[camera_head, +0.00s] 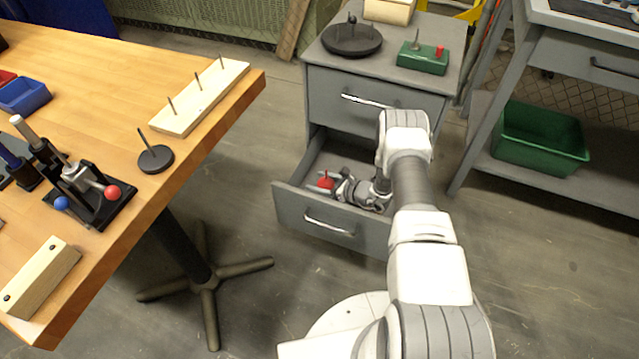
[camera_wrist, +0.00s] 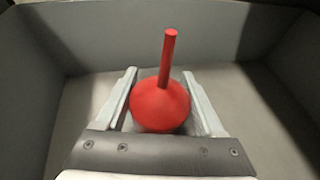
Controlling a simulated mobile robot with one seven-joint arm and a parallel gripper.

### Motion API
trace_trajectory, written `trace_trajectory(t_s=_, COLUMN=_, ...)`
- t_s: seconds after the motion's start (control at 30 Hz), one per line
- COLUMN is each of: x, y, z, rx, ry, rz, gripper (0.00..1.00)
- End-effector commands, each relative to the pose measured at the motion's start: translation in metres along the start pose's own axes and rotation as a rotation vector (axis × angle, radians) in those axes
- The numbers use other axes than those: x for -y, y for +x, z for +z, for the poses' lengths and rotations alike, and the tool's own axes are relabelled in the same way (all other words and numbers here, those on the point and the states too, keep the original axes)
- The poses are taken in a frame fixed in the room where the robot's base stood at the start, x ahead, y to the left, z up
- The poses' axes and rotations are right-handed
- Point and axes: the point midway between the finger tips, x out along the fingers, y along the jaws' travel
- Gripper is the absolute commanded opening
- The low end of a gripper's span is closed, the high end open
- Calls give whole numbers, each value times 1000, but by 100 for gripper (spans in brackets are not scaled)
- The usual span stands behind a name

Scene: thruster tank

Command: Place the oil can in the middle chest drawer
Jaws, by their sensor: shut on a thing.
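The oil can (camera_wrist: 160,104) is red with a rounded body and a thin upright spout. In the wrist view it sits between the two fingers of my gripper (camera_wrist: 162,100), which is shut on it. In the head view the oil can (camera_head: 325,182) shows as a small red shape inside the open middle chest drawer (camera_head: 335,223). My gripper (camera_head: 340,184) is inside that drawer too. The drawer walls surround the can in the wrist view. I cannot tell whether the can touches the drawer floor.
The grey chest (camera_head: 330,98) has a closed upper drawer (camera_head: 370,100). A black round dish (camera_head: 351,39) and a green box (camera_head: 422,58) stand on top. A wooden table (camera_head: 225,105) stands left, and a shelf with a green bin (camera_head: 540,137) stands right.

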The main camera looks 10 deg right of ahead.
Motion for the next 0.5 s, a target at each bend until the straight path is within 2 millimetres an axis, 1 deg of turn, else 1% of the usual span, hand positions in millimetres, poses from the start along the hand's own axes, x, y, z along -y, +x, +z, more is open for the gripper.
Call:
trace_trajectory(t_s=0.2, x=0, y=1, z=-3, rx=0, ry=1, rz=-1, gripper=7)
trace_trajectory(t_s=0.23, x=0, y=1, z=-3, rx=0, ry=1, rz=-1, gripper=76)
trace_trajectory(t_s=0.37, x=0, y=1, z=-3, rx=-1, ry=1, rz=0, gripper=99)
trace_trajectory(t_s=0.5, x=0, y=1, z=-3, rx=-1, ry=1, rz=0, gripper=100)
